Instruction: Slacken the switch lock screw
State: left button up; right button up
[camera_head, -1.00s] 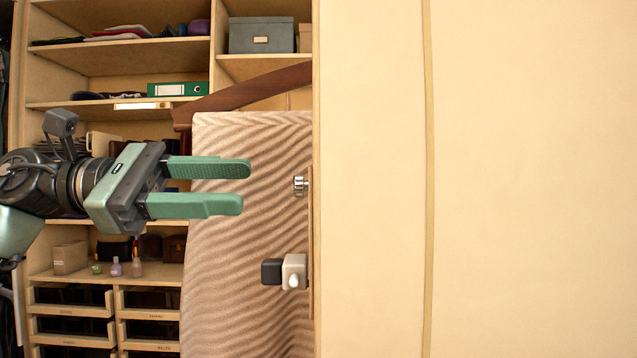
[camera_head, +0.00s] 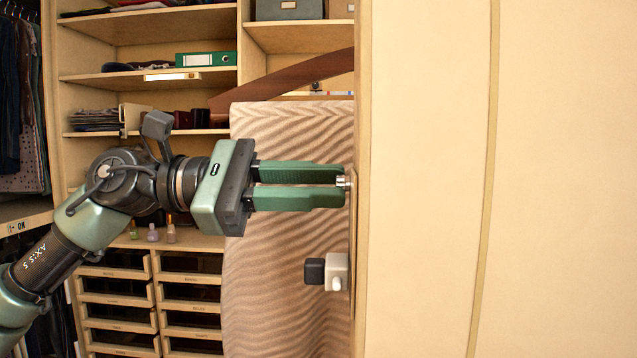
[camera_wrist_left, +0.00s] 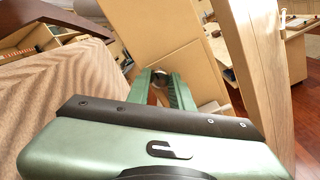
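The lock screw (camera_head: 343,182) is a small silver knurled knob on the edge of the pale wooden panel. My left gripper (camera_head: 342,187) reaches it from the left, its two green fingers closed to a narrow gap with the knob at their tips. The fingers cover part of the screw. Below it on the same edge is the switch, a white block (camera_head: 337,264) with a small rounded knob and a black block (camera_head: 314,271) beside it. In the left wrist view, the green fingertips (camera_wrist_left: 158,80) meet at a small dark round part. My right gripper is not in view.
The large pale panel (camera_head: 425,180) fills the right side. A beige wavy-patterned surface (camera_head: 280,290) lies behind the fingers. Shelves with a green binder (camera_head: 206,59), drawers (camera_head: 190,305) and hanging clothes (camera_head: 30,120) stand behind to the left.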

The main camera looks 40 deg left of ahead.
pick_arm(q)
grip_shut()
jog(key=shift+w+a+n, duration=0.1)
jog(key=shift+n, duration=9)
